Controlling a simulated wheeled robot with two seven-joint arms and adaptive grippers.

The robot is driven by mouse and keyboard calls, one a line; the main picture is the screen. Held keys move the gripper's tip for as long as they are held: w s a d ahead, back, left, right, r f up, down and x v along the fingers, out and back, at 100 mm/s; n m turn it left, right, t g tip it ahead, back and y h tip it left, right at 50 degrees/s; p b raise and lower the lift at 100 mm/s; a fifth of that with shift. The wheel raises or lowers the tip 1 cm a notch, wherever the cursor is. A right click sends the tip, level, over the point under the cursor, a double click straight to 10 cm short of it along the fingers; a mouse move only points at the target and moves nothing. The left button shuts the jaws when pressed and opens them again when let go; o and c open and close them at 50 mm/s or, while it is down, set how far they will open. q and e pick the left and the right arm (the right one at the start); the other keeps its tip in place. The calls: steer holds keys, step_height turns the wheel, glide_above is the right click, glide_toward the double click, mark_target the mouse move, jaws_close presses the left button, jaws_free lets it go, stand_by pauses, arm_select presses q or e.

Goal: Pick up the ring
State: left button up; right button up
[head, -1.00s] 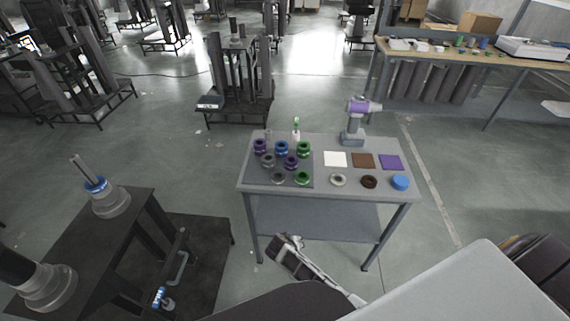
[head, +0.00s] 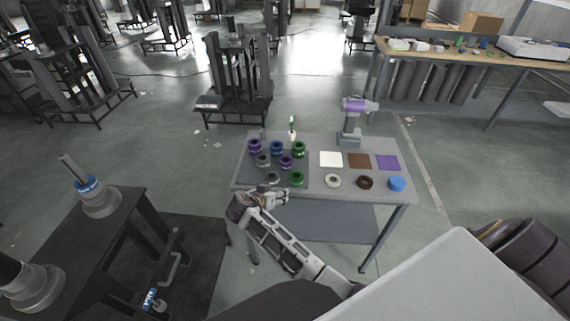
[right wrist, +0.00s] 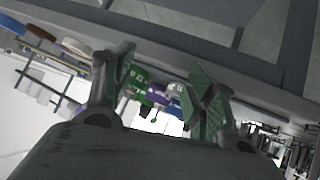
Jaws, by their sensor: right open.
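Several rings stand on a dark mat at the left of a grey table: purple (head: 254,149), blue (head: 277,151), green (head: 299,153), grey (head: 263,163), a second purple (head: 286,165), a second grey (head: 272,179) and a second green (head: 297,182). A white ring (head: 333,185) and a brown ring (head: 365,186) lie farther right. The pictures do not tell which ring is meant. My right gripper (head: 275,195) is at the table's front left edge, near the front grey and green rings. In the right wrist view its fingers (right wrist: 165,82) are apart and empty, with colored rings beyond them. My left gripper is not in view.
The grey table (head: 345,199) also holds a blue round piece (head: 397,184), white, brown and purple squares, and a purple-grey drill-like tool (head: 351,120) at the back. A small bottle (head: 292,134) stands behind the rings. A dark stand (head: 130,215) is left.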

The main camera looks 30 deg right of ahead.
steer(key=shift+w+a+r+h, duration=0.2)
steer(key=shift+w+r+h, duration=0.1)
steer(key=shift+w+r, duration=0.3)
steer(key=w+r+m+t+h, duration=0.1)
steer(key=w+r+m+h, duration=0.1)
steer(key=w+r, duration=0.2)
steer(key=shift+w+a+r+m, duration=0.3)
steer(key=shift+a+r+m, duration=0.15)
steer(key=shift+r, duration=0.4)
